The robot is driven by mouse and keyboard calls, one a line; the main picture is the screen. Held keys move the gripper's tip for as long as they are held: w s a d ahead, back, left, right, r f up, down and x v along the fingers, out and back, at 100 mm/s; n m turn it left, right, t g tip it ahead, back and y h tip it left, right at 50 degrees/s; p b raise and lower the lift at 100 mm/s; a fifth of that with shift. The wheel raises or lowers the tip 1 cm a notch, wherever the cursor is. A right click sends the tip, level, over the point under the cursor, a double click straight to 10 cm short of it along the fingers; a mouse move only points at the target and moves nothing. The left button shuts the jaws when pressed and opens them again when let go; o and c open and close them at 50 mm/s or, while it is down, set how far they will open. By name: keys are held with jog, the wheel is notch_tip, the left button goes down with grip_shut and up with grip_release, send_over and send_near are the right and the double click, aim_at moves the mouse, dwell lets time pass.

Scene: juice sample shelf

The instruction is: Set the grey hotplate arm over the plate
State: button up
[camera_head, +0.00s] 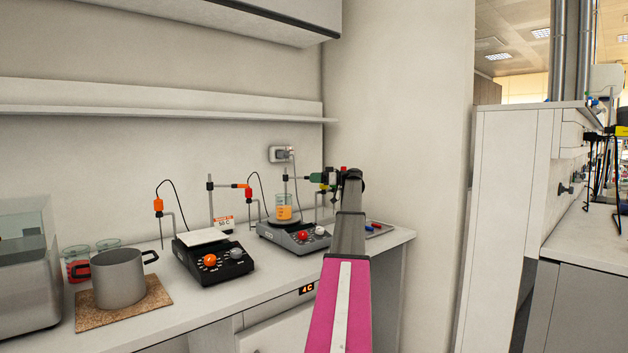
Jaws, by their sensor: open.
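The grey hotplate (278,237) stands on the right part of the counter, with a red knob and a white knob on its front. A glass beaker of orange liquid (284,213) stands on its plate. A thin upright rod (285,185) rises behind it. A yellow part shows just below the clamp. My gripper (333,179) is open, at the clamp's right end; whether they touch is unclear. My arm hides the hotplate's right surroundings.
A black hotplate (216,262) with a white top and its own orange-clamped arm (236,186) stands to the left. A shelf (160,111) runs above.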

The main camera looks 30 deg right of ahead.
jog(key=shift+w+a, duration=0.1)
jog(key=shift+a, duration=0.05)
jog(key=shift+c, duration=0.2)
grip_shut()
jog(key=shift+a, duration=0.1)
